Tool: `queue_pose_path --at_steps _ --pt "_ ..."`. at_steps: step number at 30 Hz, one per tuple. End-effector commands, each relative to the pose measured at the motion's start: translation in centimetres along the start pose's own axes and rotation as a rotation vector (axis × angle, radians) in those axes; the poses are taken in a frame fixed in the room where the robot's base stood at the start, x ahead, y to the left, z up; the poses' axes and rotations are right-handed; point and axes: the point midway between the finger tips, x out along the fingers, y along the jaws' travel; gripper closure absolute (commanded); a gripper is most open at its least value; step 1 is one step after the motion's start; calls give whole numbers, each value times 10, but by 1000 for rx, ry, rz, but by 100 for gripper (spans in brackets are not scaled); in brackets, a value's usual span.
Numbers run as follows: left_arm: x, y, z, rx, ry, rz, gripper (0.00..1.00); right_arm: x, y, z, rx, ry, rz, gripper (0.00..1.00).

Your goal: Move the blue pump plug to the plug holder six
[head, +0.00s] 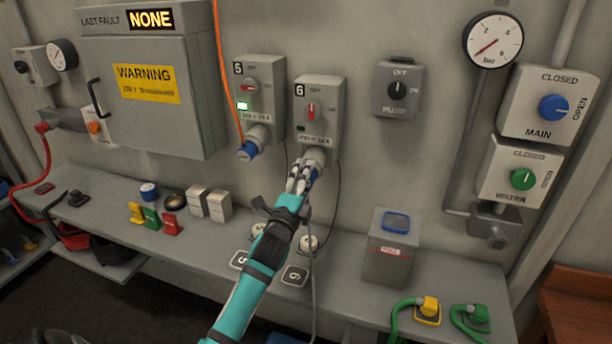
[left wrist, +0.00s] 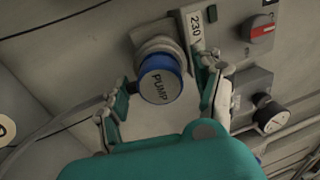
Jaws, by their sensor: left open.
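The blue pump plug (left wrist: 157,88), marked PUMP, sits in the grey socket collar of the right socket box (head: 325,110). In the head view only a bit of the plug (head: 316,172) shows past the fingers. My left gripper (head: 300,178) is open, with its fingers (left wrist: 160,95) on either side of the plug in the left wrist view; I cannot tell whether they touch it. A grey cable runs from the plug. Below on the bench, a number plate reading 6 (head: 295,276) lies in front of a round pale holder (head: 308,244), partly hidden by my arm. My right gripper is not in view.
A left socket box (head: 262,88) with a blue-ended connector (head: 246,152) is beside the right one. Another holder (head: 258,231) and number plate (head: 239,261) lie left of my arm. A grey bin (head: 388,262) stands right. Small blocks and coloured tags occupy the bench further left.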

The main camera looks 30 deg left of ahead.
Motion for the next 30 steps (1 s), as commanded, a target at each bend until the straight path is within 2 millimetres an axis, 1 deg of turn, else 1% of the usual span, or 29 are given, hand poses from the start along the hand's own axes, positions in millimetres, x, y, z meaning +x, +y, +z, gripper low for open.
queue_pose_path --at_steps 23,24,25,30 --pt "0 0 0 0 0 0 33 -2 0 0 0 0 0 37" --pt "0 0 0 0 0 0 34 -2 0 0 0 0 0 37" --pt "0 0 0 -1 0 0 38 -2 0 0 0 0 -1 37" --pt "0 0 0 -1 0 0 60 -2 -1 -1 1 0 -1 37"
